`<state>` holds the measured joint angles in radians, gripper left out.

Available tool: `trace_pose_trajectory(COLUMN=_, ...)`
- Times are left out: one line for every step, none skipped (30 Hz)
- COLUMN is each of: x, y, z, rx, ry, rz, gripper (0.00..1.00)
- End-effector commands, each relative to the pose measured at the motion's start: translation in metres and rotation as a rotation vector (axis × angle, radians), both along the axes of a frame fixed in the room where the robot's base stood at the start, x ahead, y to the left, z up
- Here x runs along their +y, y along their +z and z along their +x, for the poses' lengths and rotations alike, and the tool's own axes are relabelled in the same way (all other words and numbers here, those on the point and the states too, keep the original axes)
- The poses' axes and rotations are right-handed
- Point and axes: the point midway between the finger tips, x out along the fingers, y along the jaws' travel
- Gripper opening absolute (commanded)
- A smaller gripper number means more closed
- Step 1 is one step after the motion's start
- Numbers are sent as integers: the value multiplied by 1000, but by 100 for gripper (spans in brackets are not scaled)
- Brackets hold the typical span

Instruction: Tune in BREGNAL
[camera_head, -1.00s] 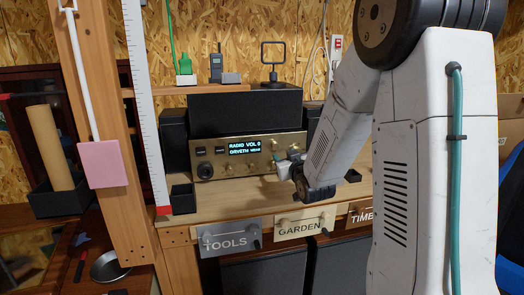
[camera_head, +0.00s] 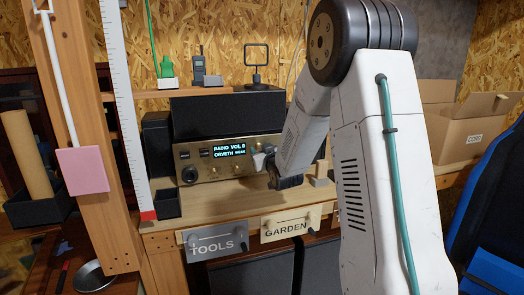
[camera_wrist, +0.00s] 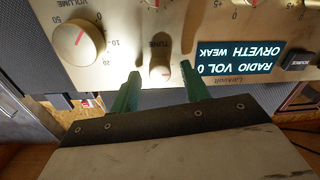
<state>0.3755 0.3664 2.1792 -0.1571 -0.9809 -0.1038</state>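The radio (camera_head: 205,172) is a brass-fronted set on the bench, with several knobs. Its lit display (camera_head: 230,150) reads RADIO VOL 0 and ORVETH WEAK; the display also shows, upside down, in the wrist view (camera_wrist: 240,62). The TUNE knob (camera_wrist: 160,73) is small and pale with a red mark. My gripper (camera_wrist: 161,76) has its two green fingers apart, one on each side of the TUNE knob, with visible gaps. I cannot tell how deep the fingertips reach. In the head view my gripper (camera_head: 262,158) is at the right part of the radio front, partly hiding it.
The large VOLUME knob (camera_wrist: 78,42) is beside one finger in the wrist view. A SOURCE button (camera_wrist: 298,61) is beyond the display. Dark speakers (camera_head: 157,148) flank the radio. A black box (camera_head: 166,204) and wooden blocks (camera_head: 321,174) stand on the bench. TOOLS and GARDEN drawers (camera_head: 290,224) are below.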

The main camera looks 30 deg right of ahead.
Motion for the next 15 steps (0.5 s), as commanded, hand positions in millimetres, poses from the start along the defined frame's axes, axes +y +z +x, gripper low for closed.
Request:
trace_pose_trajectory(x=0, y=0, z=0, rx=0, ry=0, rz=0, gripper=35)
trace_pose_trajectory(x=0, y=0, z=0, rx=0, ry=0, rz=0, gripper=27)
trace_pose_trajectory(x=0, y=0, z=0, rx=0, ry=0, rz=0, gripper=16)
trace_pose_trajectory(x=0, y=0, z=0, rx=0, ry=0, rz=0, gripper=7)
trace_pose_trajectory(x=0, y=0, z=0, rx=0, ry=0, rz=0, gripper=1)
trace_pose_trajectory(x=0, y=0, z=0, rx=0, ry=0, rz=0, gripper=1)
trace_pose_trajectory(x=0, y=0, z=0, rx=0, ry=0, rz=0, gripper=1)
trace_pose_trajectory(x=0, y=0, z=0, rx=0, ry=0, rz=0, gripper=1)
trace_pose_trajectory(x=0, y=0, z=0, rx=0, ry=0, rz=1, gripper=1)
trace_pose_trajectory(x=0, y=0, z=0, rx=-1, ry=0, rz=3, gripper=2)
trace_pose_trajectory(x=0, y=0, z=0, rx=-1, ry=0, rz=5, gripper=2)
trace_pose_trajectory(x=0, y=0, z=0, rx=-2, ry=0, rz=10, gripper=2)
trace_pose_trajectory(x=0, y=0, z=0, rx=-4, ry=0, rz=16, gripper=2)
trace_pose_trajectory(x=0, y=0, z=0, rx=-5, ry=0, rz=21, gripper=2)
trace_pose_trajectory(x=0, y=0, z=0, rx=-9, ry=0, rz=31, gripper=2)
